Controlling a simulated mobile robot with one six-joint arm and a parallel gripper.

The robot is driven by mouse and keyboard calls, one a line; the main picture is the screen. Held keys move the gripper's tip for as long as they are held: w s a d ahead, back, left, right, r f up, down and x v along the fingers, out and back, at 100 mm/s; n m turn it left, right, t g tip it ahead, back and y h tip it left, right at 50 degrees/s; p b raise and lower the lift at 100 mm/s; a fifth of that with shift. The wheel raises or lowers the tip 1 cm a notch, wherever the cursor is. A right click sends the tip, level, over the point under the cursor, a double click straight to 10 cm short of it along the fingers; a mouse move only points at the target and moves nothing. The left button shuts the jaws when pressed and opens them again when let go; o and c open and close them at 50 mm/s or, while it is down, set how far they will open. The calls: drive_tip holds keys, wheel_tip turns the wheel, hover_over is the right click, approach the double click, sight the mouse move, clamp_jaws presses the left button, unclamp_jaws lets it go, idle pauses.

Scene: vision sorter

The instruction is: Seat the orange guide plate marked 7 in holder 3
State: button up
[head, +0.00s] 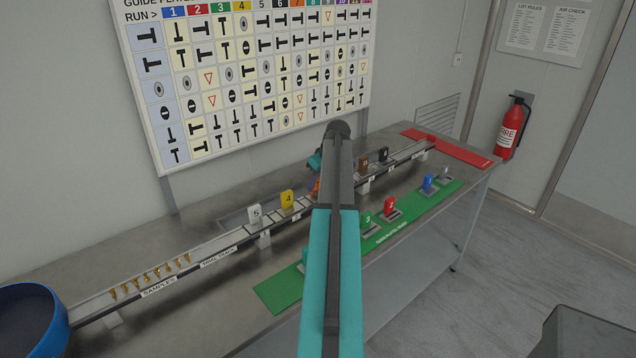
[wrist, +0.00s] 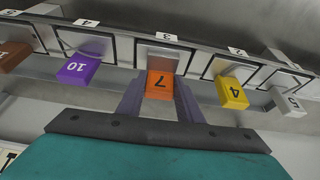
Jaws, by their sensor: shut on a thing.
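The orange guide plate marked 7 (wrist: 160,86) sits between the two fingers of my gripper (wrist: 160,96) in the wrist view, and the fingers are shut on it. Holder 3 (wrist: 165,53), with its label above it in the picture, lies directly behind the plate. The plate lines up with this holder, but I cannot tell whether it is fully down in it. In the head view a sliver of the orange plate (head: 316,187) shows beside my arm. My arm hides the rest of the plate, holder 3 and most of the gripper there.
The yellow plate 4 (wrist: 232,93) and purple plate 10 (wrist: 78,68) stand in the neighbouring holders, close on both sides. White plate 5 (head: 254,214) is farther along the rail. A green strip (head: 280,291) with several coloured plates lies in front. A blue bowl (head: 32,318) is at lower left.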

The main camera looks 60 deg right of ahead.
drive_tip(key=o, duration=1.7)
drive_tip(key=shift+r, duration=0.1)
wheel_tip(320, 180, up, 8)
drive_tip(key=p, duration=0.3)
idle(0.4)
drive_tip(key=shift+s, duration=0.1)
idle(0.6)
